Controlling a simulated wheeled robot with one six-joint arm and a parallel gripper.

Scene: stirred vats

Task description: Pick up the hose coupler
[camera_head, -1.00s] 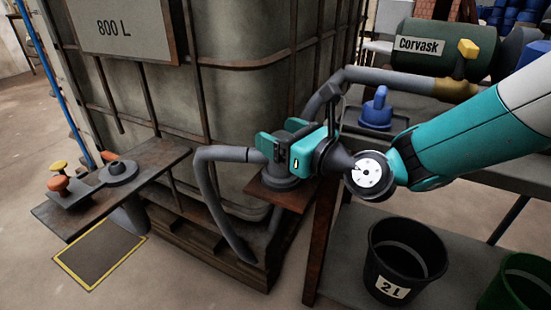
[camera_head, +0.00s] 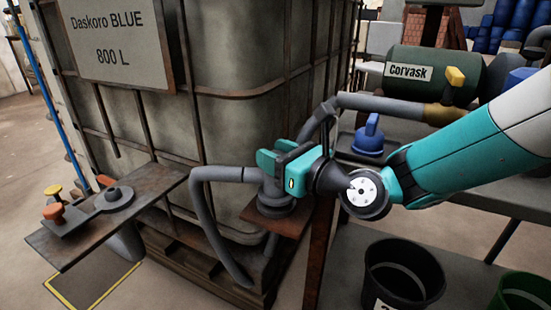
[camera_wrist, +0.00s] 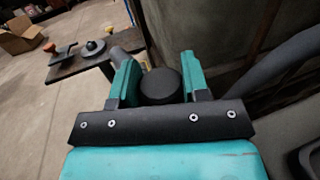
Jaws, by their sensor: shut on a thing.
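The hose coupler (camera_head: 271,192) is a dark grey, round-bodied piece at the end of a grey hose (camera_head: 201,205). It is upright at a small rusty bracket plate (camera_head: 288,227) beside the vat; I cannot tell whether its base touches the plate. My gripper (camera_head: 277,160), with teal fingers, is shut on the coupler from the right. In the wrist view the coupler's round dark top (camera_wrist: 160,86) shows between the two fingers (camera_wrist: 158,80). The fingers hide part of its body in the head view.
A vat (camera_head: 233,120) labelled "Daskoro BLUE 800 L" stands behind. A rusty shelf (camera_head: 150,185) with orange and yellow knobs is at left. A thicker hose (camera_head: 385,103) runs to a green Corvask tank (camera_head: 411,88). A black bucket (camera_head: 380,290) stands at lower right.

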